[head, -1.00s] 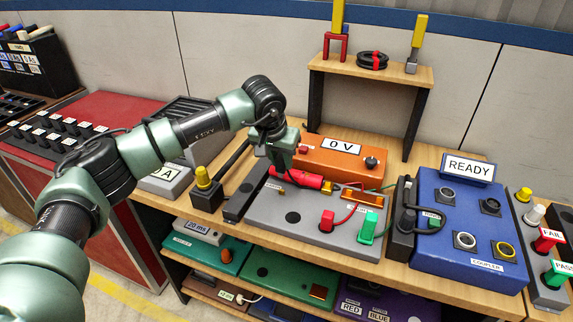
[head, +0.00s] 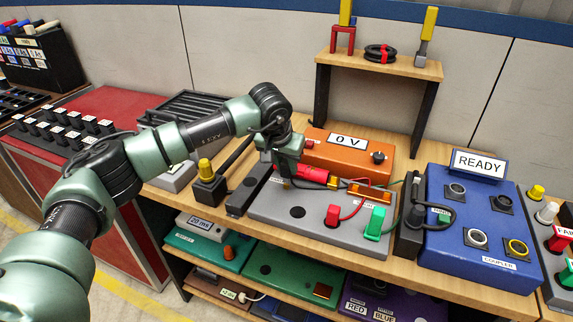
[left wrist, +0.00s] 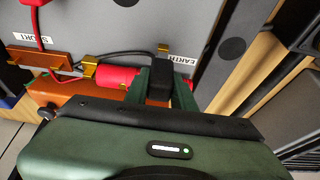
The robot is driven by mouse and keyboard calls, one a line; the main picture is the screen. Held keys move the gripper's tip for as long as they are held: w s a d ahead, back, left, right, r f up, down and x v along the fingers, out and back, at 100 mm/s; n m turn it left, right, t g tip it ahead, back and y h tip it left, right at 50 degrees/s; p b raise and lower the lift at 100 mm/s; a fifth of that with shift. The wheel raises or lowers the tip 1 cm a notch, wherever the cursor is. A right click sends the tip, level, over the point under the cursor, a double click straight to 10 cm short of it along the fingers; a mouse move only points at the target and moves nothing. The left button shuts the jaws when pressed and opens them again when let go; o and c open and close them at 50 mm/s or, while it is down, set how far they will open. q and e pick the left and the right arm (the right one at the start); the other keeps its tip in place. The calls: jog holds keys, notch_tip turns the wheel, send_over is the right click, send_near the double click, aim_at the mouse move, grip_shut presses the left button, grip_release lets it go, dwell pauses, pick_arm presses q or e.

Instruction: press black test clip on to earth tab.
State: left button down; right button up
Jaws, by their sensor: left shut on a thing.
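My left gripper (head: 284,170) is over the left end of the grey test board (head: 318,226), beside the red cylinder (head: 313,175). In the left wrist view its green fingers are shut on the black test clip (left wrist: 159,84), a dark block pointing at the board. A small brass earth tab (left wrist: 164,49) stands just beyond the clip's end, beside the EARTH label (left wrist: 182,60). Whether clip and tab touch, I cannot tell. The red cylinder lies behind the fingers in the left wrist view. My right gripper is not in view.
An orange meter (head: 345,157) reading 0 V stands behind the board. A blue READY box (head: 470,225) is to the right, a yellow-knobbed black block (head: 207,185) to the left.

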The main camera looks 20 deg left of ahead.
pick_arm(q)
jog(key=shift+f+b, duration=0.9)
jog(key=shift+f, duration=0.2)
dwell(0.3)
jog(key=shift+f+b, duration=0.3)
jog(key=shift+f, duration=0.15)
jog(key=c, duration=1.1)
grip_release()
jog(key=shift+r, duration=0.1)
jog(key=b+v, duration=0.1)
jog(key=v, duration=0.6)
jog(key=shift+s+r, duration=0.1)
jog(key=shift+r, duration=0.2)
notch_tip(320, 180, up, 4)
jog(key=p, duration=0.2)
send_over(286, 174)
jog(key=s, duration=0.2)
jog(key=shift+w+a, duration=0.2)
jog(key=shift+a, duration=0.05)
